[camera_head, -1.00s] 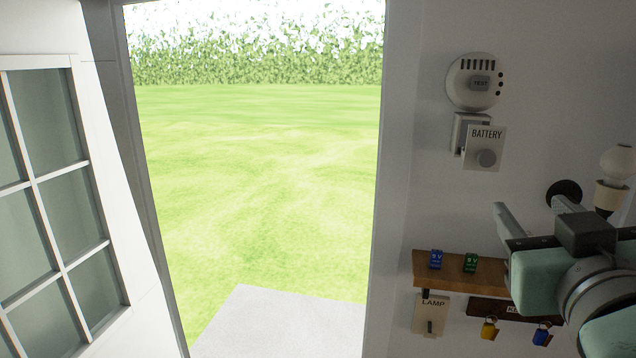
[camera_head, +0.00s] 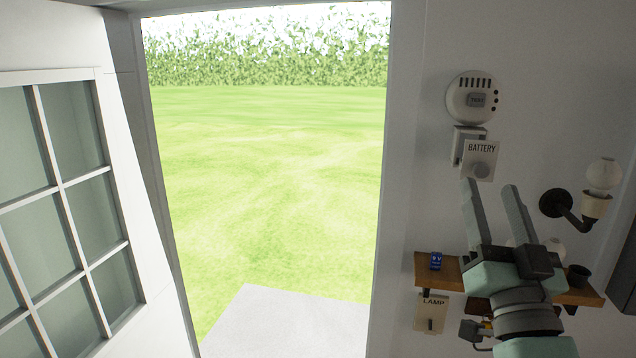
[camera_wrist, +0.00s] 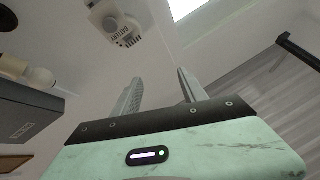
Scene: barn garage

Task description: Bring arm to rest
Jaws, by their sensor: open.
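My gripper (camera_head: 490,195) is at the right in the head view, in front of the wall shelf. Its two grey fingers point up, spread apart, with nothing between them. The left fingertip overlaps the lower edge of the battery box in the picture; I cannot tell how close they are. In the wrist view the open fingers (camera_wrist: 160,85) also show empty, with the wall detector beyond them.
A round detector (camera_head: 473,97) and a battery box (camera_head: 481,160) are on the wall. A wall lamp (camera_head: 596,205) is to the right. The shelf (camera_head: 447,277) holds a blue battery (camera_head: 435,261). A lamp switch (camera_head: 430,313) is below.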

